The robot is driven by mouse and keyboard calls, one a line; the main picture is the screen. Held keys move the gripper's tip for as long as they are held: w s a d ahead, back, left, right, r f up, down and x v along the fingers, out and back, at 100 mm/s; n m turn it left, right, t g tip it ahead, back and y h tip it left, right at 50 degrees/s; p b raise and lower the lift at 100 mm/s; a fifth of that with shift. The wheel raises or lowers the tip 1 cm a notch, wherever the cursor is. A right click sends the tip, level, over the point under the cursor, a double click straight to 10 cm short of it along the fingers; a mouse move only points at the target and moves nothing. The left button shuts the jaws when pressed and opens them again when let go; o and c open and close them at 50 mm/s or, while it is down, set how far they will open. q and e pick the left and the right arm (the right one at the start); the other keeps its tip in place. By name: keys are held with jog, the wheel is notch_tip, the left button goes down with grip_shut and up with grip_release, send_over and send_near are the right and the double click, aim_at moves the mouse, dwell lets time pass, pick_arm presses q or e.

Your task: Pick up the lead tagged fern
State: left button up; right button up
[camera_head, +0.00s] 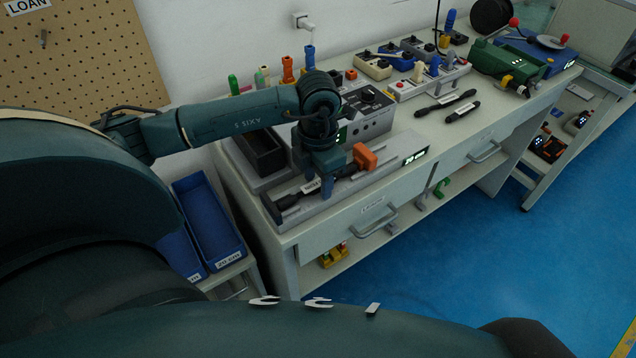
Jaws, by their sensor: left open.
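My left gripper (322,184) points down over the front-left tray (350,189) on the bench, its jaws open. A dark, long tool with a white label (308,187) lies in that tray, just below and beside the fingers. I cannot tell whether they touch it. An orange block-like part (365,157) sits just right of the gripper. No tag reading fern is legible. Upright coloured plugs stand along the back, including a green one (233,84), an orange one (287,68) and a blue one (310,58). My right gripper is not in view.
A grey panel box (372,112) stands behind the gripper. Two dark tools (446,103) lie on clear bench top to the right. A green machine (500,64) is at the far right. Blue bins (208,220) stand left of the bench. Drawer handles stick out in front.

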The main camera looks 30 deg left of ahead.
pick_arm(q)
jog(key=shift+c, duration=0.4)
grip_shut()
jog(key=shift+r, duration=0.1)
